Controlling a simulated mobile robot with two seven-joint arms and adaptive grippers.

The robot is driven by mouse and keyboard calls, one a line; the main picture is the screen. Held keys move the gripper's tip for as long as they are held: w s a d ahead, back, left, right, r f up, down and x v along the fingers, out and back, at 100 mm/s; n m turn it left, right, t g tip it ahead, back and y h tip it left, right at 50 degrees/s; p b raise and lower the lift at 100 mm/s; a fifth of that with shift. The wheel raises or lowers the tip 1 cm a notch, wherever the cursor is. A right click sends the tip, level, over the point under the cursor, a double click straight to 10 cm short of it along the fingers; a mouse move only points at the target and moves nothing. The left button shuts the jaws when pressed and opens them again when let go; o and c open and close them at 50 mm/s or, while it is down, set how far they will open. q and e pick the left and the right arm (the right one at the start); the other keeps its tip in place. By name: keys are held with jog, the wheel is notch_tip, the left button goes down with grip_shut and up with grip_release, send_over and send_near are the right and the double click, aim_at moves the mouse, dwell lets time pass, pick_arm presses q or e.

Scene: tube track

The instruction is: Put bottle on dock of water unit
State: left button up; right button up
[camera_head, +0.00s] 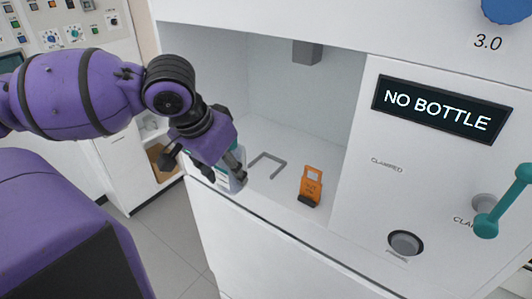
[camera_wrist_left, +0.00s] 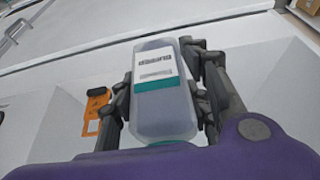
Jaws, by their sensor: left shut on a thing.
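The bottle (camera_wrist_left: 165,110) is clear-grey with a white label and teal bands. My left gripper (camera_wrist_left: 165,88) is shut on it, one finger on each side. In the head view the bottle (camera_head: 232,182) is mostly hidden behind the left gripper (camera_head: 226,168), at the left front edge of the water unit's recess. I cannot tell whether it touches the recess floor. The dock, a grey U-shaped outline (camera_head: 268,161), lies on the recess floor just right of the bottle and looks empty. The water unit's display (camera_head: 441,109) reads "NO BOTTLE". My right gripper is not in view.
An orange tag-like piece (camera_head: 311,184) with a dark base stands right of the dock; it also shows in the wrist view (camera_wrist_left: 96,108). A grey nozzle block (camera_head: 307,52) hangs above the recess. A teal lever (camera_head: 500,215) and a round button (camera_head: 405,243) are on the right panel.

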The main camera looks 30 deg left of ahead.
pick_arm(q)
jog(key=w+b, duration=0.1)
jog(key=w, duration=0.1)
jog(key=w+b, duration=0.2)
jog(key=w, duration=0.1)
jog(key=w+f+b, duration=0.1)
jog(key=w, duration=0.1)
jog(key=shift+w+d, duration=0.2)
jog(key=shift+w, duration=0.05)
jog(key=w+b, duration=0.1)
jog(key=w, duration=0.1)
jog(key=w+r+b, duration=0.1)
jog(key=w, duration=0.1)
jog(key=shift+w+d+b, duration=0.2)
jog(key=shift+w+b, duration=0.1)
jog(key=shift+b, duration=0.1)
jog(key=shift+w, duration=0.7)
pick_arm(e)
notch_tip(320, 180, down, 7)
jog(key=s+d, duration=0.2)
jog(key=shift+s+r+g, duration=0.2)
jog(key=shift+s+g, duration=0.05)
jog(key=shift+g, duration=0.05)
pick_arm(q)
jog(key=shift+f, duration=1.7)
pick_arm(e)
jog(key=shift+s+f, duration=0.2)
